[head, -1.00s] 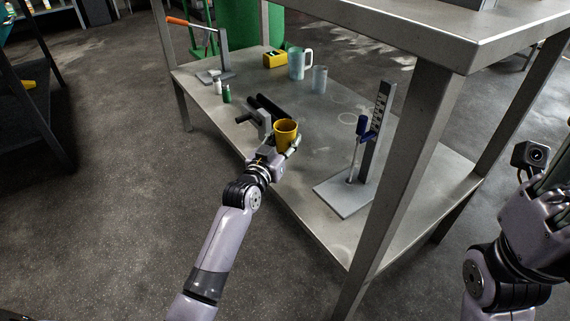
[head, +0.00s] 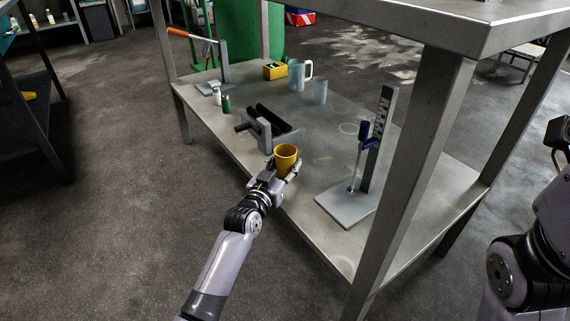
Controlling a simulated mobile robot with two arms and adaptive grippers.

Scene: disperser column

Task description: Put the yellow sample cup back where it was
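The yellow sample cup (head: 287,158) is upright in my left gripper (head: 282,172), in front of the dark roller device. The gripper's fingers are on either side of the cup's lower part and hide some of it. The cup appears near the front edge of the metal shelf (head: 320,120); whether its base touches the shelf cannot be seen.
A roller device (head: 264,133) stands behind the cup. A stand with a ruled post (head: 380,140) is to the right. A white mug (head: 297,75), a clear beaker (head: 319,91), a yellow box (head: 275,71) and small bottles (head: 226,103) stand farther back. A table leg (head: 415,170) rises at right.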

